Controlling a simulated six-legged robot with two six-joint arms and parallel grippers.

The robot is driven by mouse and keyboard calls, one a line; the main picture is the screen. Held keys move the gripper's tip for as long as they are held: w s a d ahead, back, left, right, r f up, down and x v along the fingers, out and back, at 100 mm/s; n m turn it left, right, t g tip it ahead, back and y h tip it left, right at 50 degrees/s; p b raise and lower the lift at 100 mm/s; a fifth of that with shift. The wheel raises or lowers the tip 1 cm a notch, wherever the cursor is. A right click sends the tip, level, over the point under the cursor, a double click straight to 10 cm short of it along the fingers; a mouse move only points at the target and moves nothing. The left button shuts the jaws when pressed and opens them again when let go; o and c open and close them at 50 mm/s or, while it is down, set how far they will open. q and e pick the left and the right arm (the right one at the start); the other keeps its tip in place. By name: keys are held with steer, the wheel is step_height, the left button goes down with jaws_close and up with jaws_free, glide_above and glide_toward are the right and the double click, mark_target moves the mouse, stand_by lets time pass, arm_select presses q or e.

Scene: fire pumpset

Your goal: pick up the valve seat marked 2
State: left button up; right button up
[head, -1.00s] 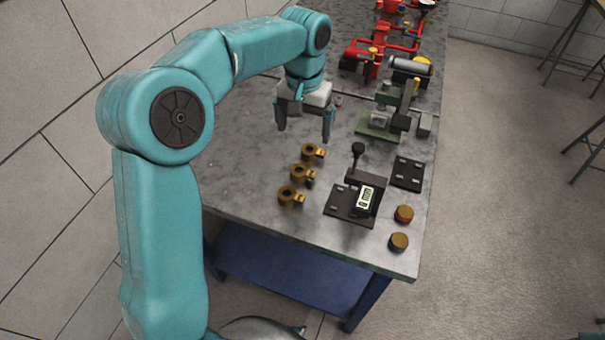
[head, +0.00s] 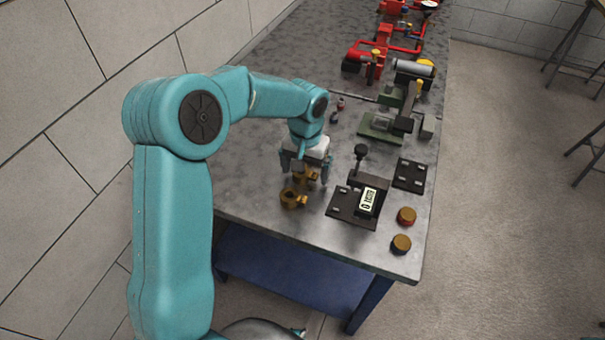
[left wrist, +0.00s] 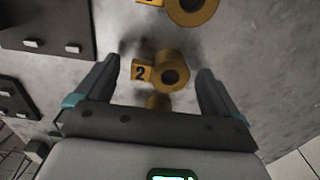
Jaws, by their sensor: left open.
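The valve seat marked 2 (left wrist: 168,73) is a brass ring with a yellow tag reading 2. In the left wrist view it lies between the fingers of my left gripper (left wrist: 155,88), which is open with a gap on both sides. In the head view my left gripper (head: 308,172) is over the row of valve seats and partly hides them. One brass valve seat (head: 292,197) shows clear at the near end of the row. Another tagged valve seat (left wrist: 193,8) is at the top of the left wrist view, its number cut off. My right gripper is out of view.
A black fixture with a lever and digital display (head: 366,200) stands right of the seats. The table is clear at the near left.

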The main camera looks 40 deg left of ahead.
arm_select(q)
steer(key=shift+c, duration=0.3)
steer(key=c, duration=1.3)
steer(key=shift+w, duration=0.1)
steer(key=shift+r, duration=0.1)
